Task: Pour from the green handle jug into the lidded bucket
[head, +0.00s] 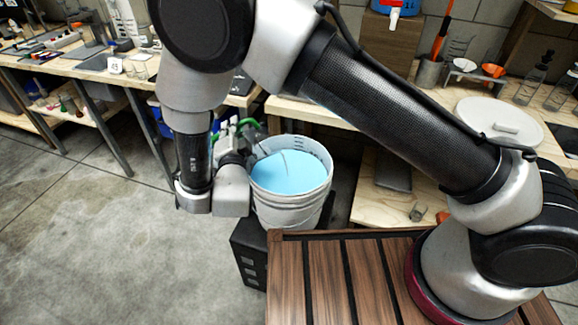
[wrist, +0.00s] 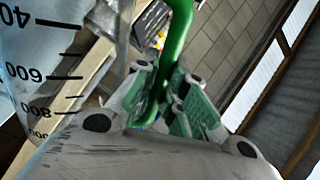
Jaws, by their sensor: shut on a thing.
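The white bucket (head: 290,212) stands uncovered on a dark stand, with light blue liquid (head: 288,172) showing inside. A round white lid with a handle (head: 500,122) lies on the bench at the right. My gripper (head: 238,138) is at the bucket's upper left rim, shut on the green handle (wrist: 178,38) of the jug. The clear jug (wrist: 40,60) with black volume marks fills the left of the wrist view and looks tilted. In the head view, thin clear edges show over the bucket's mouth; the jug's spout and its liquid level cannot be made out.
Workbenches with tools (head: 70,60) run along the back left. The bench behind the bucket holds a wooden block (head: 392,45), small bowls (head: 465,66) and clear bottles (head: 533,80). A slatted wooden top (head: 330,285) is in front. The floor at left (head: 100,240) is clear.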

